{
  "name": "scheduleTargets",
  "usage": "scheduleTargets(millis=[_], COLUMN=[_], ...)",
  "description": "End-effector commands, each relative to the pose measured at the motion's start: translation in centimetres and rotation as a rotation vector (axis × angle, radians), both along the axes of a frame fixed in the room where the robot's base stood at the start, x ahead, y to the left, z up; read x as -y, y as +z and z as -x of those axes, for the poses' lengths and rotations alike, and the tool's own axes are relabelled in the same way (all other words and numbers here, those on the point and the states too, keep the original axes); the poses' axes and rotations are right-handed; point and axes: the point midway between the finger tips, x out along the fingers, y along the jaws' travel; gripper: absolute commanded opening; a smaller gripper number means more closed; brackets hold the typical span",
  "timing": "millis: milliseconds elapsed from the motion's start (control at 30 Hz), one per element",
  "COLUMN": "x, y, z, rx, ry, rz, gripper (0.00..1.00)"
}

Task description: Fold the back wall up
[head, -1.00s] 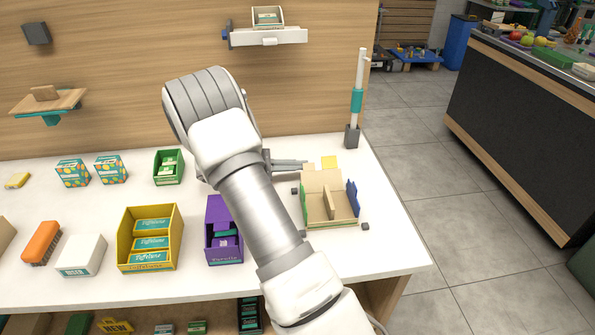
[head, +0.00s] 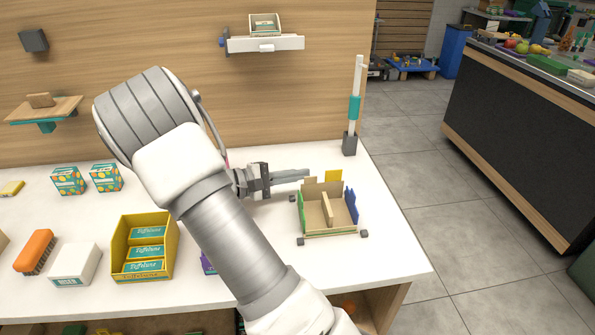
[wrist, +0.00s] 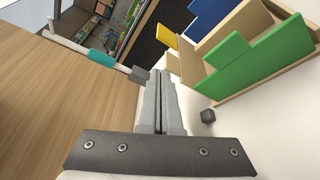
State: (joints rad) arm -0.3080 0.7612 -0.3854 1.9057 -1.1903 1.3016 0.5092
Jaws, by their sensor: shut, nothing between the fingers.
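The small box (head: 313,231) stands at the right of the white counter, with a green left wall (head: 301,208), a blue right wall (head: 351,207) and a tan divider inside. Its tan back wall (head: 313,188) shows at the rear, with a yellow piece (head: 333,176) at its top right; its exact tilt is hard to tell. The wrist view also shows the green wall (wrist: 262,58) and the yellow piece (wrist: 167,36). My gripper (head: 307,173) is shut and empty, its fingertips just behind the back wall at its left end. I cannot tell whether they touch it.
Small dark blocks (head: 364,233) sit around the box. A pole on a dark base (head: 349,145) stands at the back right corner. A yellow box of packs (head: 143,270) stands to the left. The counter right of the box is clear.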

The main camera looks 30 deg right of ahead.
Motion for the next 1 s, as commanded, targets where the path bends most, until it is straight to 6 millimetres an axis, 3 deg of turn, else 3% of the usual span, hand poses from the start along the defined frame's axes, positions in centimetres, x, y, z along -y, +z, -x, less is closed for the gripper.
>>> scheduleTargets(millis=[767, 867, 1000], x=[-0.2, -0.2, -0.3], y=[0.1, 0.7, 3.0], z=[0.4, 0.4, 0.4], rx=[0.0, 0.001, 0.003], ry=[0.0, 0.0, 0.001], rz=[0.0, 0.0, -0.001], gripper=[0.0, 0.0, 0.0])
